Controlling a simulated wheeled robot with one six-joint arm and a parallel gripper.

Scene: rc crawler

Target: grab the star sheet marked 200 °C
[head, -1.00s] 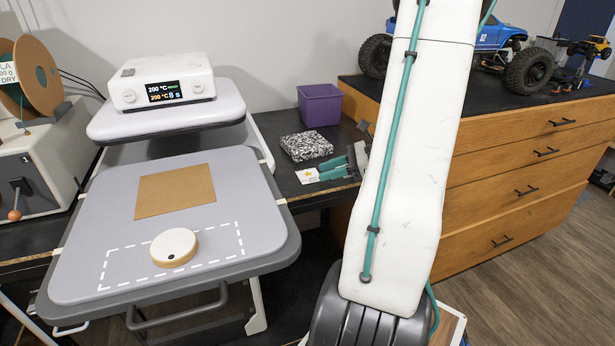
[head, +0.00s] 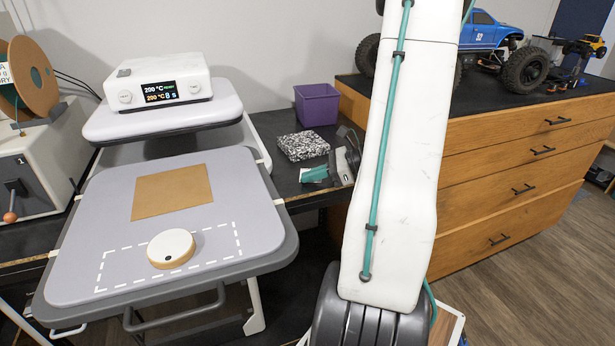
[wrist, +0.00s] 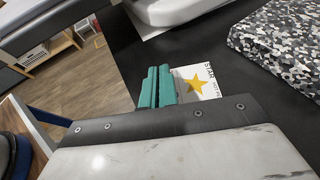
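The star sheet (wrist: 209,82) is a small white card with a yellow star and the word STAR, in the wrist view; its smaller print is too small to read. It lies by the dark bench's edge, right beside my fingertips, and part of it is hidden by them. My gripper (wrist: 157,87) has teal finger pads with a narrow dark gap between them, so it looks slightly open. In the head view my gripper (head: 315,174) is low over the bench in front of the speckled block, and it hides most of the sheet there.
The speckled block (head: 303,146) lies just behind my gripper, with a purple bin (head: 317,104) beyond it. The heat press (head: 90,200) stands to the left, its display reading 200 °C, with a tan sheet (head: 172,191) and a round puck (head: 171,248) on its bed.

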